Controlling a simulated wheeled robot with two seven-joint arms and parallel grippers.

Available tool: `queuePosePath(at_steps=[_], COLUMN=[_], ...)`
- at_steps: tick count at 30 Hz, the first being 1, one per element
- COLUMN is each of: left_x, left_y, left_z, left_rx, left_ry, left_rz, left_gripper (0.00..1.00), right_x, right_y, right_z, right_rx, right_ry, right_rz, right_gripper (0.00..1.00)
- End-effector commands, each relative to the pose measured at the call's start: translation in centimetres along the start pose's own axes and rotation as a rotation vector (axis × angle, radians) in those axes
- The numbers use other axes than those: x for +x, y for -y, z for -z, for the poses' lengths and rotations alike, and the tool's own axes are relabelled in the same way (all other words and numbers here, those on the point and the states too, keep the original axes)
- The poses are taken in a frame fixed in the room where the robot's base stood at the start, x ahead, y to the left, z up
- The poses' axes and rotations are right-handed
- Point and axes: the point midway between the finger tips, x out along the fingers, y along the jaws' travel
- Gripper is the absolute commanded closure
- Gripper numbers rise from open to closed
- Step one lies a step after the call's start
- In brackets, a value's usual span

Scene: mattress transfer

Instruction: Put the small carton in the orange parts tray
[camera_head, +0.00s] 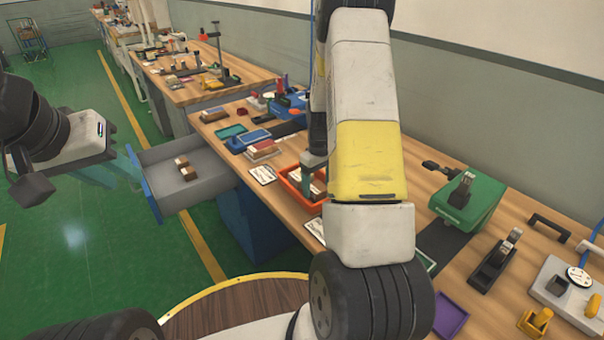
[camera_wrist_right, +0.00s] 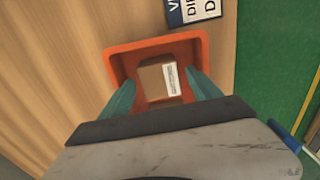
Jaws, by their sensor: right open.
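The orange parts tray (camera_head: 289,184) stands on the workbench; it also shows in the right wrist view (camera_wrist_right: 116,67). A small brown carton (camera_wrist_right: 154,82) with a white label lies inside the tray. My right gripper (camera_wrist_right: 163,92) is open, with its teal fingers reaching into the tray on either side of the carton and gaps beside it. In the head view the right gripper (camera_head: 312,172) is partly hidden by my arm. My left gripper (camera_head: 128,170) is at the blue front of the pulled-out drawer (camera_head: 212,181); its grip is unclear.
Small brown and white cartons (camera_head: 185,168) lie in the grey drawer. Blue and green trays stand behind the orange tray. A green machine (camera_head: 468,204) and a purple tray (camera_head: 449,314) are on the bench to the right. A black-and-white label card (camera_wrist_right: 193,10) lies beside the orange tray.

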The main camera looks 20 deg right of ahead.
Motion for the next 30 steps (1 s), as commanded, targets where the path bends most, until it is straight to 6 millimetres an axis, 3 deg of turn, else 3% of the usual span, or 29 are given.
queuePosePath(at_steps=[10,20,23,26,30], left_x=[0.0,0.0,0.0,0.0,0.0], left_y=[0.0,0.0,0.0,0.0,0.0], left_z=[0.0,0.0,0.0,0.0,0.0], left_rx=[0.0,0.0,0.0,0.0,0.0], left_ry=[0.0,0.0,0.0,0.0,0.0], left_rz=[0.0,0.0,0.0,0.0,0.0], left_gripper=[0.71,0.71,0.71,0.71,0.71], right_x=[-7.6,-11.5,-14.2,-18.2,-23.6], right_y=[0.0,0.4,1.8,4.2,8.3], right_z=[0.1,-0.1,-0.5,-1.6,-4.3], right_rx=[-0.001,0.006,0.028,0.063,0.116], right_ry=[-0.005,-0.016,-0.059,-0.129,-0.237], right_rz=[-0.002,-0.001,0.0,0.005,0.019], right_gripper=[0.28,0.28,0.28,0.28,0.28])
